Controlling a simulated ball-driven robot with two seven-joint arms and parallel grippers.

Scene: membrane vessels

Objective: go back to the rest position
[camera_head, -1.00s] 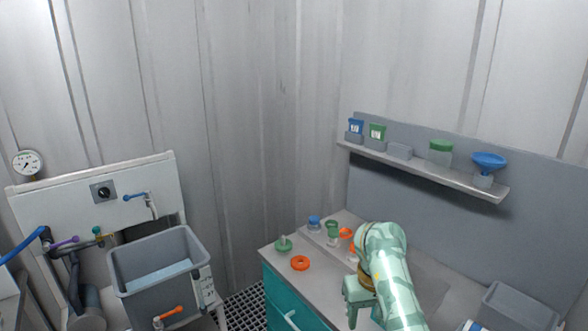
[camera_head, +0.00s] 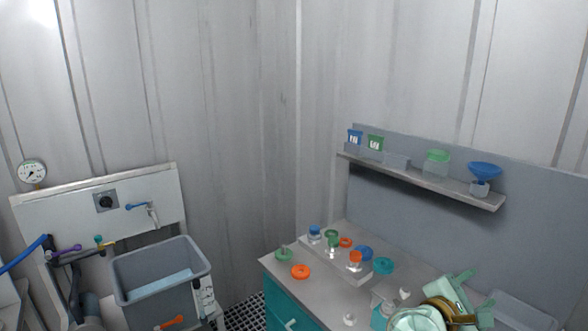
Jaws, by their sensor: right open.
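My right gripper (camera_head: 474,294) is at the lower right of the head view, over the right part of the bench. It is pale green with a brown-gold band, its jaws are apart and nothing shows between them. My right arm (camera_head: 417,318) is folded in near the bottom edge. My left gripper and arm are not in view.
A shelf (camera_head: 420,181) carries containers and a blue funnel (camera_head: 485,171). A grey tub (camera_head: 160,271) stands left. A grey bin is partly hidden behind the gripper.

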